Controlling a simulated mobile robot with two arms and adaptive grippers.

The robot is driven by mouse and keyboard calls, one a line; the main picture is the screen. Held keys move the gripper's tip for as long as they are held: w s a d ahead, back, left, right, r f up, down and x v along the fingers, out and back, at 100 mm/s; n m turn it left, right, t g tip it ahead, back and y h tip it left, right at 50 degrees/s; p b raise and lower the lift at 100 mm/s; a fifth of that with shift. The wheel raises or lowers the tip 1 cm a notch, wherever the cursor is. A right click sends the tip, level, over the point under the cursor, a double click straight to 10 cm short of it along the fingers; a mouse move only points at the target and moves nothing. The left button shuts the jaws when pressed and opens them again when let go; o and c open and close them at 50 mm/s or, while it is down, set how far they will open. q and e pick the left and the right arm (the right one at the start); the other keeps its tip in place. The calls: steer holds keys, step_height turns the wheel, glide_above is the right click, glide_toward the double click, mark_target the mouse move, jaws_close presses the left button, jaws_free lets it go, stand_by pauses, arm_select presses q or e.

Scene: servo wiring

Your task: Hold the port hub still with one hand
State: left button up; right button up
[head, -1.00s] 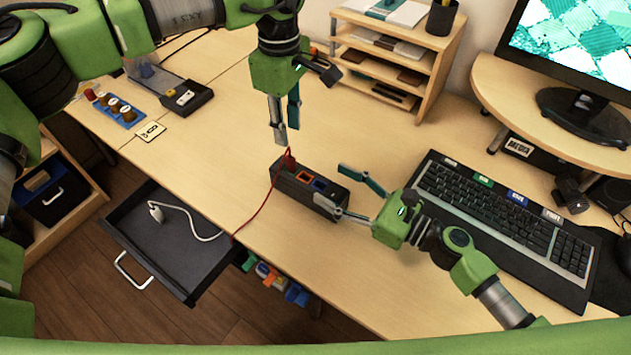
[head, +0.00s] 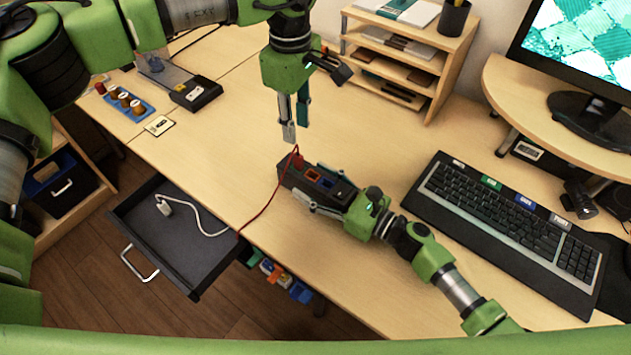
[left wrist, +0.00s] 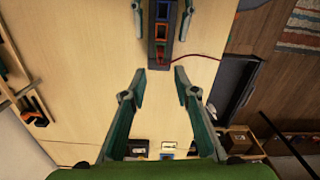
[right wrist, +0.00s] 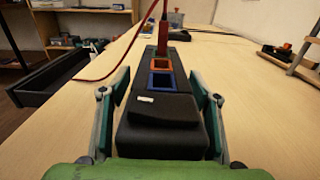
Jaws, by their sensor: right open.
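The port hub (head: 312,186) is a long dark block on the desk with coloured square ports on top. A red plug with a red cable (head: 271,202) sits in its far-end port. In the right wrist view the hub (right wrist: 163,108) lies between the fingers of my right gripper (right wrist: 163,95), which is open around its near end with one finger on each side. My left gripper (head: 293,140) is above the desk beyond the plugged end of the hub. In the left wrist view its fingers (left wrist: 159,75) are apart and empty, with the hub's red-plug end (left wrist: 158,62) just ahead.
A keyboard (head: 505,230) lies to the right of the hub. An open drawer (head: 175,240) holding a white cable is at the lower left. A wooden shelf (head: 405,60) stands at the back.

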mark_target(298, 155)
steer(key=c, duration=1.3)
arm_select(q)
steer(key=shift+m+t+y, duration=0.5)
steer(key=shift+m+y, duration=0.2)
steer(key=shift+m, duration=0.1)
step_height(298, 155, down, 10)
steer(key=shift+r, duration=0.1)
arm_select(e)
steer(key=shift+r, duration=0.1)
arm_select(q)
jaws_close()
